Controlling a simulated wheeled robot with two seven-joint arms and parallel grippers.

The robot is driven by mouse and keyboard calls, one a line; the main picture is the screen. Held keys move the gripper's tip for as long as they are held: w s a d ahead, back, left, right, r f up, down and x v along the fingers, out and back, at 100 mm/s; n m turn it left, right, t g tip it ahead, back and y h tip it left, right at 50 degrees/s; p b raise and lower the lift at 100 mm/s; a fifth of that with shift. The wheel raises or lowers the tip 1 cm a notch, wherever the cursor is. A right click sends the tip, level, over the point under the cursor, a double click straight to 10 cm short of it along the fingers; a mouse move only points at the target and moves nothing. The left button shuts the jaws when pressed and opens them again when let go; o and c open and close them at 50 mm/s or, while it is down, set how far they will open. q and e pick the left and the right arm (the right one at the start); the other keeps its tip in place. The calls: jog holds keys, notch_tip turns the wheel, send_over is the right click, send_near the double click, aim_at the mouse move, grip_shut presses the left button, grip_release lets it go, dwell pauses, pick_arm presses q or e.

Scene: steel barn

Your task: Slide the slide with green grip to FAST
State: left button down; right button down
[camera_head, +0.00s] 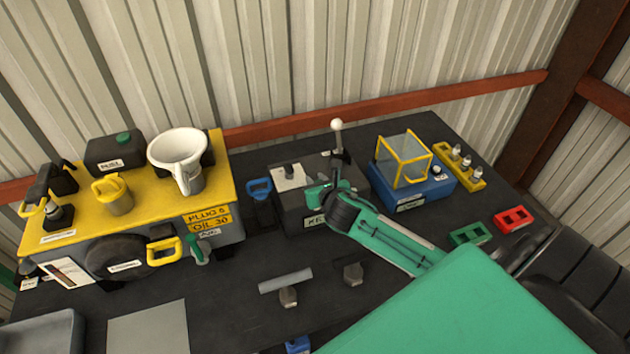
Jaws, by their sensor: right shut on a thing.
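My right gripper (318,194) reaches in from the lower right to the top of a dark box (292,211) at the middle of the bench. It is shut on a small part there, which its green fingers and black wrist mostly hide. I cannot tell a green slide grip from my own green fingers. A pale plate (289,178) lies on the box top, left of the gripper. The label (315,222) on the box front is partly covered by my arm, and no FAST mark is readable. My left gripper is not in view.
A yellow-topped machine (140,201) with a white funnel jug (178,155) and a green handle (197,251) stands left. A white-knobbed lever (337,126) rises just behind my gripper. A blue box (411,190) with a yellow-framed cover stands right.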

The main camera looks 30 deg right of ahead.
jog(key=d, duration=0.3)
jog(key=s+d+p, duration=0.1)
jog(key=d, duration=0.1)
jog(key=s+d, duration=0.1)
jog(key=d, duration=0.2)
jog(key=shift+d+p, duration=0.3)
jog(key=shift+d, duration=0.05)
jog(key=c, duration=1.6)
grip_release()
jog(key=o, duration=0.4)
jog(key=shift+d, duration=0.1)
jog(key=shift+s, duration=0.1)
